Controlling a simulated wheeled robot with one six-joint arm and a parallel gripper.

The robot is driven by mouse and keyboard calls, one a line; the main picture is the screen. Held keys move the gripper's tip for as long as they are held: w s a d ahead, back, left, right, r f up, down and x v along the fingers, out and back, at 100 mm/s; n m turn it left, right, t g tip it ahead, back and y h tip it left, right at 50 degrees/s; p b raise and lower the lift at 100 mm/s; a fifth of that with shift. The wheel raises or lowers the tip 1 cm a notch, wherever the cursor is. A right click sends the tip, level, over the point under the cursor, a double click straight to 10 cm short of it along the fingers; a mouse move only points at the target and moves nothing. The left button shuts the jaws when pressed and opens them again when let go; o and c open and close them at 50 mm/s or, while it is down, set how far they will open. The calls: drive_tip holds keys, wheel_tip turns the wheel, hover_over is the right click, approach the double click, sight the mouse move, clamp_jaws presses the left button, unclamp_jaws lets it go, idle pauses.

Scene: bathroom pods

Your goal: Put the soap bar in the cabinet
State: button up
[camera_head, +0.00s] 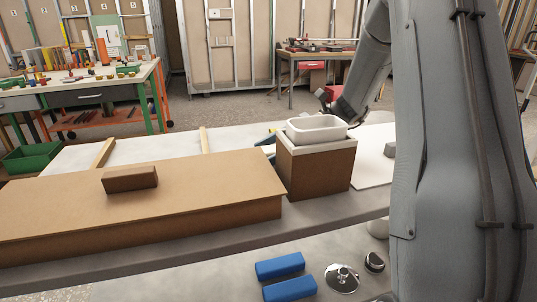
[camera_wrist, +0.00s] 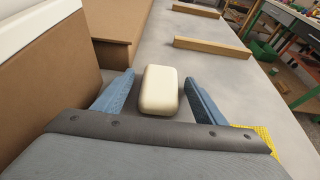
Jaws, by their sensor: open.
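The soap bar (camera_wrist: 160,88) is a cream, rounded block lying on the grey surface in the wrist view. My gripper (camera_wrist: 160,77) is open, with one blue finger on each side of the soap and a visible gap at each side. In the head view the soap is hidden. My arm reaches down behind a brown box-shaped unit (camera_head: 318,172), likely the cabinet, topped by a white basin (camera_head: 317,128). Its brown side (camera_wrist: 50,85) stands left of my gripper in the wrist view. No open door shows on it.
A large brown panel box (camera_head: 220,185) with a dark brown block (camera_head: 130,179) on it lies left of the basin unit. Two wooden strips (camera_wrist: 212,47) lie beyond the soap. Blue bars (camera_head: 280,266) and a round metal fitting (camera_head: 342,278) lie in front.

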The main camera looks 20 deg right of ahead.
drive_tip(key=c, duration=1.3)
